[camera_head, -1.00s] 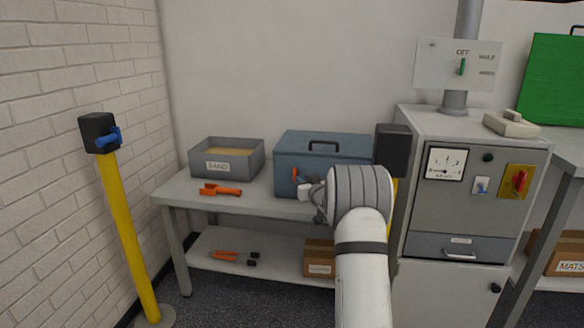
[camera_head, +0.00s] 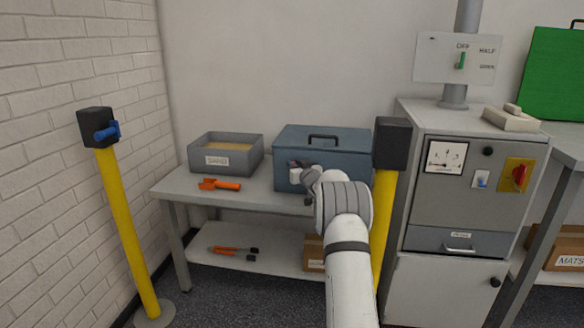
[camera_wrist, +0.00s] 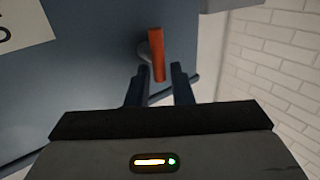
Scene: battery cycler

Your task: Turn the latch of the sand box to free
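The blue-grey lidded box (camera_head: 345,158) with a dark top handle stands on the bench. Its orange latch (camera_wrist: 156,50) shows in the wrist view as a bar on a round grey pivot on the box front, hanging nearly straight down with a slight tilt. My gripper (camera_wrist: 160,70) is open, its two dark fingertips on either side of the latch's lower part, with a gap showing on both sides. In the head view my gripper (camera_head: 298,172) is at the box's front left and hides the latch.
A grey open tray (camera_head: 195,160) labelled SAND stands left of the box, with an orange tool (camera_head: 220,185) in front. Yellow posts stand left (camera_head: 125,225) and right (camera_head: 382,220) of the bench. A grey cabinet (camera_head: 470,200) is at right.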

